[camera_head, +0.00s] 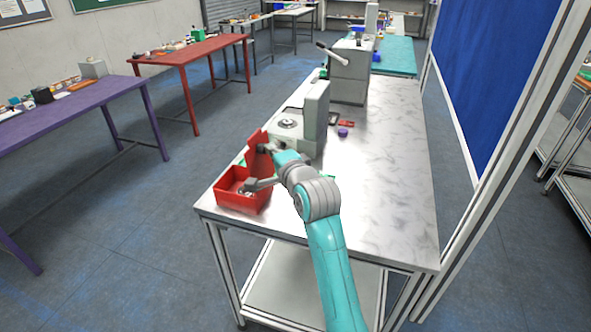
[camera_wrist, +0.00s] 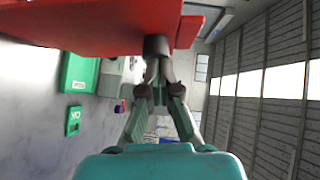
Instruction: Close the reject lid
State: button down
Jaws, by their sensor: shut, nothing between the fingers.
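The red reject box (camera_head: 242,200) stands at the near left corner of the worktable, open at the top. Its red lid (camera_head: 259,152) stands raised at the box's far side, and its underside or face fills the top of the wrist view (camera_wrist: 90,28). A dark round piece (camera_wrist: 157,45) sits at the lid, just beyond my fingertips. My gripper (camera_wrist: 160,82) is shut and empty, close to the lid and this piece; I cannot tell whether they touch. In the head view my wrist hides part of the lid's right side.
A grey-white machine (camera_head: 314,115) stands just behind the box, with a second machine (camera_head: 349,72) farther back. A purple round item (camera_head: 343,132) and small red items (camera_head: 347,123) lie on the table. Green labelled pieces (camera_wrist: 79,72) show in the wrist view. The table's right side (camera_head: 395,180) is clear.

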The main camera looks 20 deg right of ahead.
jog(key=w+a+f+n+g+h, duration=0.7)
jog(key=w+a+f+g, duration=0.1)
jog(key=a, duration=0.5)
jog(key=shift+w+g, duration=0.3)
jog(key=shift+w, duration=0.55)
jog(key=shift+a+f, duration=0.1)
jog(key=shift+f, duration=0.1)
